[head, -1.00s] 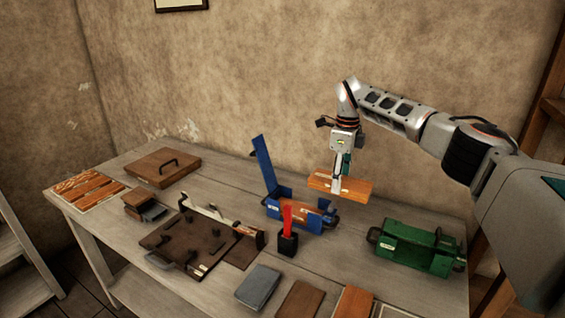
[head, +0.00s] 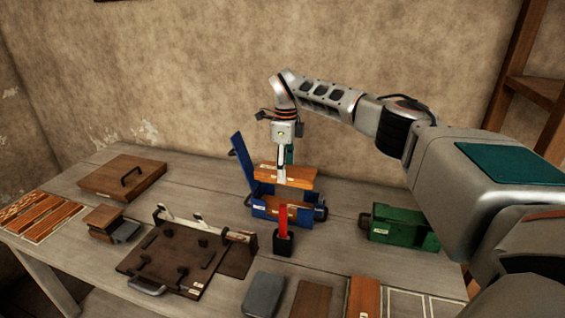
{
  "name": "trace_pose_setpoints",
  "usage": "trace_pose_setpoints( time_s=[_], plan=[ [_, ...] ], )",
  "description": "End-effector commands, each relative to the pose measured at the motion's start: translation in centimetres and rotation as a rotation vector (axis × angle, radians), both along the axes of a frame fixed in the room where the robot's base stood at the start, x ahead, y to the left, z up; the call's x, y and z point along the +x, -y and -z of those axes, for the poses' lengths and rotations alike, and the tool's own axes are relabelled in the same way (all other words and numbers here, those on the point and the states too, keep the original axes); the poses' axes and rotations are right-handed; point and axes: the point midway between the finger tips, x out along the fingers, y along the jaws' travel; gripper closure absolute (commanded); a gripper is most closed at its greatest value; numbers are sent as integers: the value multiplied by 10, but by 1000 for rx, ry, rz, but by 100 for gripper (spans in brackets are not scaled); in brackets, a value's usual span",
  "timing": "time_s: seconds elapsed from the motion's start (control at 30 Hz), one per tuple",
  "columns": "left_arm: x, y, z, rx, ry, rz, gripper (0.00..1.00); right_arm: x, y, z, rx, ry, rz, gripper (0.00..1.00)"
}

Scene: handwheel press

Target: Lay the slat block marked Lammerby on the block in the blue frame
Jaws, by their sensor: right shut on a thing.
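My right gripper (head: 281,174) is shut on an orange-brown slat block (head: 300,177) with a small pale label that is too small to read. It holds the block level above the blue frame (head: 262,205), and a gap shows between them. The blue frame stands on the table with its lid (head: 240,161) raised at the left. A brown block (head: 281,204) lies inside the frame, partly hidden by a red-tipped black holder in front. My left gripper is not in view.
The black holder with the red piece (head: 283,236) stands just in front of the blue frame. Several slats and a grey block (head: 264,294) line the front edge.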

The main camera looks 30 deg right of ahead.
Motion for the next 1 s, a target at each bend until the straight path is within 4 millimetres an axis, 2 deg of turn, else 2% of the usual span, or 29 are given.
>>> trace_pose_setpoints(
  time_s=[0.27, 0.8, 1.0],
  plan=[
    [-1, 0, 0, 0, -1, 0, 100, 0, 0, 18, 2, 1, 1, 79],
    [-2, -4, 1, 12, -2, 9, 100, 0, 0, 79, 1, 1, 1, 79],
    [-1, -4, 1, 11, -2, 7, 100, 1, -1, 89, 1, 3, 0, 79]
  ],
)
